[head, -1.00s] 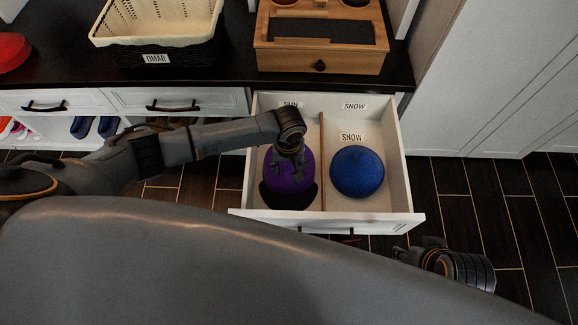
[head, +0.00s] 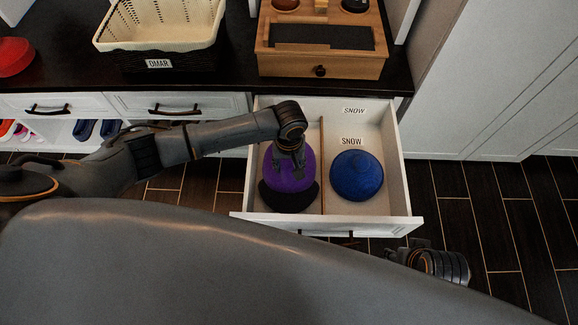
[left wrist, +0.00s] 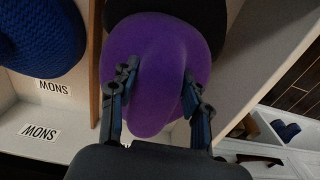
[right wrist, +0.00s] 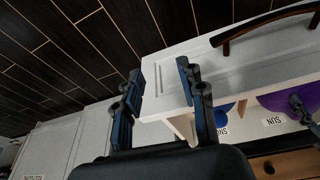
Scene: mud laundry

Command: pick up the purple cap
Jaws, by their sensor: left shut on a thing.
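A blue knit hat (head: 357,176) sits in the right compartment, beyond a wooden divider (head: 322,165). A wooden organizer (head: 321,50) and a cream basket (head: 158,25) stand on the dark counter above. Dark tiled floor lies to the right.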

